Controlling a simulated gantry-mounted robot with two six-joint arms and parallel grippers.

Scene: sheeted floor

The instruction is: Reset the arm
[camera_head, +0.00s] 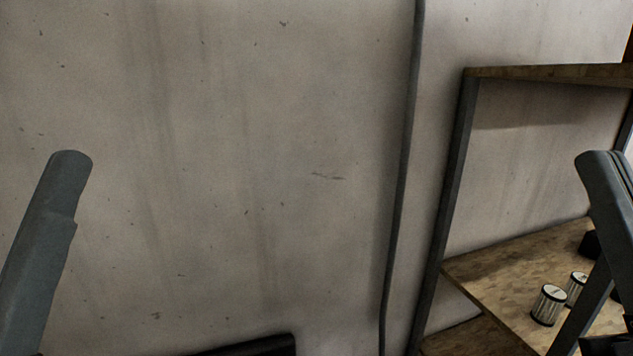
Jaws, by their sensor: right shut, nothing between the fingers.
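My left arm shows as a grey link at the left edge, with its gripper out of view. My right arm shows as a grey link at the right edge. A dark part of my right gripper (608,345) shows in the bottom right corner, cut off by the frame, in front of the shelf. It is shut with nothing seen in it. Its fingertips are hard to make out.
A shelf unit with a dark metal frame and wooden boards (490,270) stands at the right. Two striped cans (548,304) and a black object (588,245) sit on its board. A dark pipe (402,180) runs down the stained wall (230,150). A dark edge (260,346) shows at the bottom.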

